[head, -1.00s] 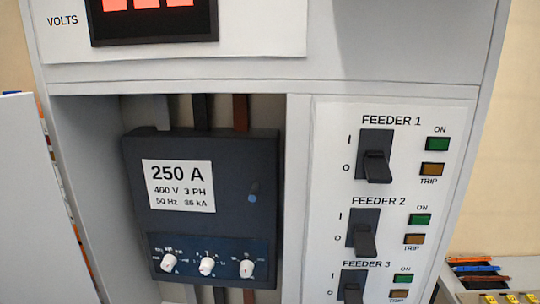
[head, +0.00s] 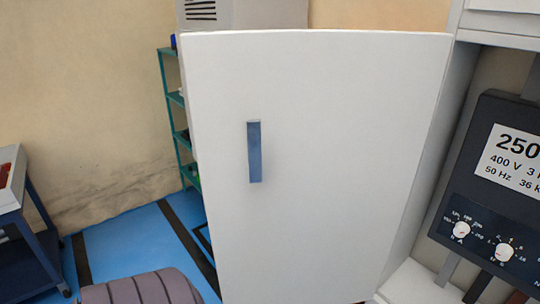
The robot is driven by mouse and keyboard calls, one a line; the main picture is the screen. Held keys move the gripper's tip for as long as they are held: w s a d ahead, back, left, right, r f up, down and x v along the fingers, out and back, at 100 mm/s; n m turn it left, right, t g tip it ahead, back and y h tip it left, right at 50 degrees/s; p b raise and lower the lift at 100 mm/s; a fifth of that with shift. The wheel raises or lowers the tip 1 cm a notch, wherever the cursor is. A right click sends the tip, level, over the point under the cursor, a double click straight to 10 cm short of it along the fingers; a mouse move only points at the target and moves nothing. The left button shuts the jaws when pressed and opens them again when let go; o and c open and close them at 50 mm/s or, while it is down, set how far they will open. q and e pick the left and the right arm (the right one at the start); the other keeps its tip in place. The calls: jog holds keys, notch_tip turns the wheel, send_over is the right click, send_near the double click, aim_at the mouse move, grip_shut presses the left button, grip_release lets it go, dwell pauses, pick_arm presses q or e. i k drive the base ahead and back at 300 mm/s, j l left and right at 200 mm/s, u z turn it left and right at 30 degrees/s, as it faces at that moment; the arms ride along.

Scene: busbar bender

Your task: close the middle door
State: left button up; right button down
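The middle door (head: 340,130) is a large white panel standing open in the middle of the head view. Its blue vertical handle (head: 254,152) is on the left part of the panel. Its right side meets the cabinet (head: 500,25) at the right. The compartment beside it is open and shows a dark breaker box (head: 483,225) with white knobs. Neither of my grippers is in view.
A teal shelf (head: 178,110) stands behind the door at the left. A dark blue cart (head: 30,230) is at the far left. A grey ribbed object (head: 142,288) shows at the bottom left.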

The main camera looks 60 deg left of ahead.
aim_at(345, 116)
jog(key=k+j+z, duration=0.2)
jog(key=j, duration=0.3)
jog(key=k+j+z, duration=0.2)
jog(key=j, duration=0.25)
jog(key=k+j+z, duration=0.2)
jog(key=j, duration=0.25)
jog(key=k+j+z, duration=0.25)
jog(key=j, duration=0.15)
jog(key=i+j+z, duration=0.1)
jog(key=j+z, duration=0.15)
jog(key=j, duration=0.45)
jog(key=j+z, duration=0.25)
jog(key=j, duration=0.45)
jog(key=i, duration=0.05)
